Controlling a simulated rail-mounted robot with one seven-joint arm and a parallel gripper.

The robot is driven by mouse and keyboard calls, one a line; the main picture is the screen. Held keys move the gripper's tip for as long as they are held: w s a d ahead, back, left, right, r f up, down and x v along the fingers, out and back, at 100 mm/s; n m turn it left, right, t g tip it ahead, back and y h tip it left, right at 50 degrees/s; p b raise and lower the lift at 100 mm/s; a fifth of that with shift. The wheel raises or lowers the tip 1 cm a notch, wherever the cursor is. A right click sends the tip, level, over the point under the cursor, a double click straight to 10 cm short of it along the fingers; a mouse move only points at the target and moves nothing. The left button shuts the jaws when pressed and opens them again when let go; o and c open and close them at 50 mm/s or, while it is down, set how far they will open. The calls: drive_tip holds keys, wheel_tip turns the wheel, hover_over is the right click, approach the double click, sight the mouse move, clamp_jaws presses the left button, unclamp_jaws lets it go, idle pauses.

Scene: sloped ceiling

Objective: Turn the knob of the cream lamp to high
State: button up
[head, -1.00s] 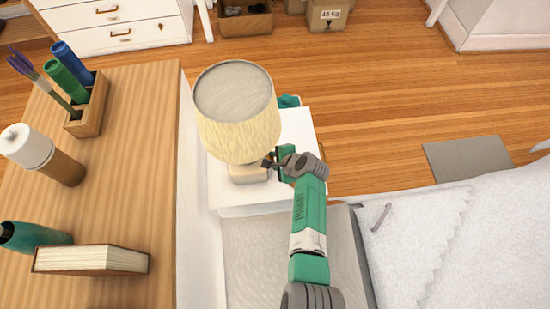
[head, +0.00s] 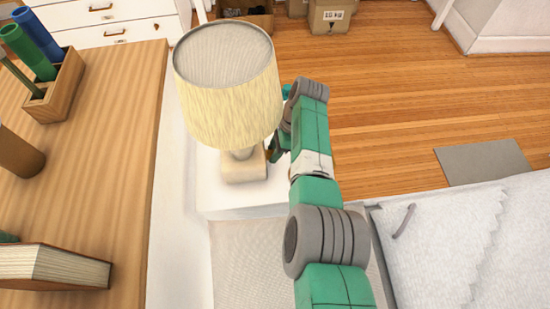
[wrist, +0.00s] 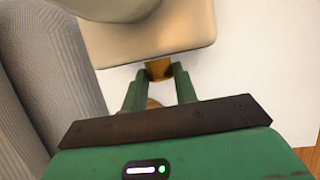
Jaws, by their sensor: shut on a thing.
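The cream lamp (head: 225,95), with a pale yellow shade and a squarish beige base (head: 243,168), stands upright on a white nightstand (head: 222,203). My gripper (head: 273,150) is low at the right side of the base, partly hidden by my own arm in the head view. In the wrist view, the base (wrist: 150,40) fills the top, and a small brass-brown knob (wrist: 158,68) sticks out of its near edge. My gripper (wrist: 158,75) has its two green fingertips on either side of the knob, shut on it. The knob's setting cannot be read.
A wooden desk (head: 115,150) at the left carries a pen holder (head: 60,90) and a book (head: 55,266). A bed with white covers (head: 460,245) lies at the lower right. Boxes (head: 328,15) stand at the back.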

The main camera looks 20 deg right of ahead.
drive_tip(key=shift+f+g+b, duration=0.1)
drive_tip(key=shift+g+b, duration=0.2)
drive_tip(key=shift+b, duration=0.3)
drive_tip(key=o, duration=1)
drive_tip(key=shift+c, duration=0.2)
